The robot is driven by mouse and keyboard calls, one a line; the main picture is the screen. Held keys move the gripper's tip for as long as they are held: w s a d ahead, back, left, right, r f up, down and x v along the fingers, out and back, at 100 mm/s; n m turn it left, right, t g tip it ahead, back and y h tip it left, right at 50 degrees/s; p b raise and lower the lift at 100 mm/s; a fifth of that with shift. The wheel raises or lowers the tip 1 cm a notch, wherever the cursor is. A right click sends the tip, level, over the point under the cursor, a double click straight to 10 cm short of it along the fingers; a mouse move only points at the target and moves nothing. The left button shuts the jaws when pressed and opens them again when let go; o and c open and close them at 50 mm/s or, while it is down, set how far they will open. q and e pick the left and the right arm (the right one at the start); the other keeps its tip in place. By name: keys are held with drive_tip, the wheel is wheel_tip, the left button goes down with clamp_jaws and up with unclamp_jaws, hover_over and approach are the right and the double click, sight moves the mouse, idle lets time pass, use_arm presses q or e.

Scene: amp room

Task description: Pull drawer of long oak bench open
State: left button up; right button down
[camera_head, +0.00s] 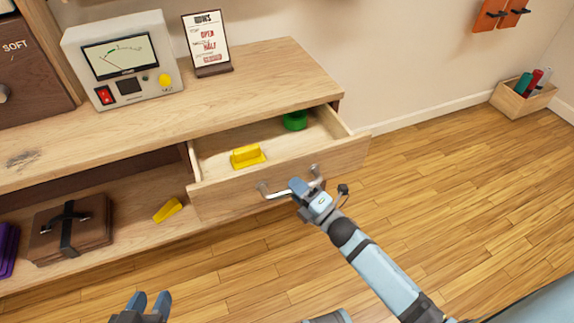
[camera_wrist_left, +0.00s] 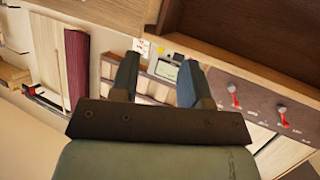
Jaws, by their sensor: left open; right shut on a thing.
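The long oak bench (camera_head: 250,75) runs along the wall in the head view. Its drawer (camera_head: 230,198) is pulled partly out, so its inside shows. The drawer has a metal bar handle (camera_head: 276,194) on its front. My right gripper (camera_head: 306,188) is shut on the handle near its right end. A yellow object (camera_head: 247,156) and a green round object (camera_head: 295,120) lie in the drawer. My left gripper (camera_head: 148,303) is open and empty at the bottom left, apart from the bench. Its two fingers also show in the left wrist view (camera_wrist_left: 158,80).
A meter box (camera_head: 124,60) and a sign stand (camera_head: 207,43) stand on the bench top. A brown case (camera_head: 70,228) and a yellow object (camera_head: 168,209) lie on the lower shelf. A wooden box (camera_head: 523,95) stands by the wall. The floor (camera_head: 450,190) at the right is clear.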

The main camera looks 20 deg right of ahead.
use_arm(q)
drive_tip(key=shift+s+a+f+g+y+p, duration=0.3)
drive_tip(key=shift+s+a+f+g+p, duration=0.15)
drive_tip(key=shift+f, duration=0.25)
use_arm(e)
drive_tip(key=s, duration=0.5)
drive_tip(key=shift+s+d, duration=0.1)
drive_tip(key=shift+s, duration=0.15)
drive_tip(key=c, duration=1)
unclamp_jaws()
use_arm(q)
drive_tip(key=shift+a+p, duration=0.1)
drive_tip(key=shift+p, duration=0.45)
use_arm(e)
drive_tip(key=v, duration=1.3)
drive_tip(key=shift+s+d+f, duration=0.1)
drive_tip(key=shift+s+d, duration=0.05)
drive_tip(key=shift+s, duration=0.2)
